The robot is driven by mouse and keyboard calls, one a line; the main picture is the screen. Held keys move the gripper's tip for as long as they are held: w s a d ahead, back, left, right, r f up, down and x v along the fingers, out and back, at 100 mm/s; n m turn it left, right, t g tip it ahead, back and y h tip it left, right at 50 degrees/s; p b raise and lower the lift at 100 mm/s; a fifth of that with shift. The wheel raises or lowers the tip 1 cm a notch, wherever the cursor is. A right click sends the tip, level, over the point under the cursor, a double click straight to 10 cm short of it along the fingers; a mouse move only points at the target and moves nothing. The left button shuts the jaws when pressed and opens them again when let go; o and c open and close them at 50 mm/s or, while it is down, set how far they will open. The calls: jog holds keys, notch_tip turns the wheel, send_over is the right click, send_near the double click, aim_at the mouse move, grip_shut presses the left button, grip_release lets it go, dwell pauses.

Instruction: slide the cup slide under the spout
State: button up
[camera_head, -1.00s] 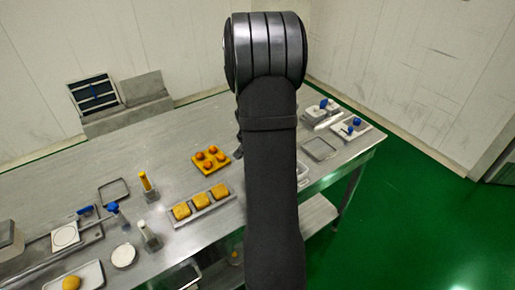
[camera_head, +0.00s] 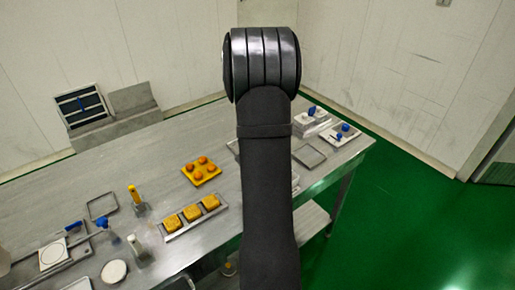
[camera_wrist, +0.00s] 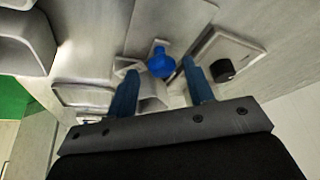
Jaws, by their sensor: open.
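My gripper (camera_wrist: 159,82) is open in the wrist view, its two blue-grey fingers apart. A round blue knob (camera_wrist: 161,63) shows between and just beyond the fingertips, on a metal piece. I cannot tell whether the fingers touch it, or whether this metal piece is the cup slide. My gripper is hidden in the head view behind my dark arm. No spout can be made out for certain in either view.
In the wrist view, a panel with a black knob (camera_wrist: 222,70) lies to the right of my fingers. In the head view, the steel table (camera_head: 130,165) holds an orange tray (camera_head: 188,178), yellow blocks (camera_head: 191,213) and blue-handled pieces (camera_head: 345,127) at the right end.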

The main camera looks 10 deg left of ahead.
jog(key=v, duration=1.7)
jog(key=shift+r, duration=0.2)
jog(key=shift+f, duration=0.1)
jog(key=x, duration=1.7)
jog(key=shift+f, duration=0.15)
